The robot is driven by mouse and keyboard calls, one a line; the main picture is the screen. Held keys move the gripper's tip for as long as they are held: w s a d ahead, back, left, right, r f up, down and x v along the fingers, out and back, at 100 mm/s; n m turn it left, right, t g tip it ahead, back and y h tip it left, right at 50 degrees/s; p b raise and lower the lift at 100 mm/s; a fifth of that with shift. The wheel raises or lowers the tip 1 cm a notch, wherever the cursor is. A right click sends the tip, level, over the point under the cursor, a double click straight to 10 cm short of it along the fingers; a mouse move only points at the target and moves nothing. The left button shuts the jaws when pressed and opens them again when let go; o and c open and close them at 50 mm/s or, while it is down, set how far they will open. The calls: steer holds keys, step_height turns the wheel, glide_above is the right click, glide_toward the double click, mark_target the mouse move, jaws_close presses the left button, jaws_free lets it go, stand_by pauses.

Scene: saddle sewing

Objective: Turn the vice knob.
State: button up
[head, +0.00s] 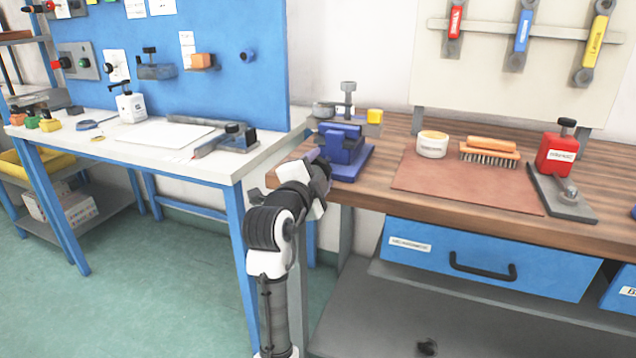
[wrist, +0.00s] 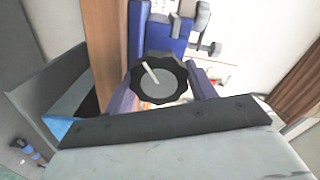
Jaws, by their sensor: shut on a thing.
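The blue vice (head: 343,147) stands on a blue base plate at the left end of the wooden bench. In the wrist view its blue body (wrist: 168,42) lies just beyond the knob. The vice knob (wrist: 160,98) is dark with a scalloped rim, a grey face and a pale mark slanting to the upper left. My gripper (head: 318,160) is at the vice's front left side; the knob is hidden there in the head view. In the wrist view my gripper (wrist: 163,88) has one purple finger on each side of the knob and is shut on it.
The wooden bench (head: 372,172) carries a leather mat (head: 465,185), a white jar (head: 432,146), a brush (head: 490,153) and a red bottle (head: 556,155) to the right. A white-topped table (head: 95,133) is at left.

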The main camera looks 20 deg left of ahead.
steer(key=shift+m+b, duration=0.4)
steer(key=shift+m, duration=0.2)
steer(key=o, duration=1)
steer(key=shift+f, duration=0.1)
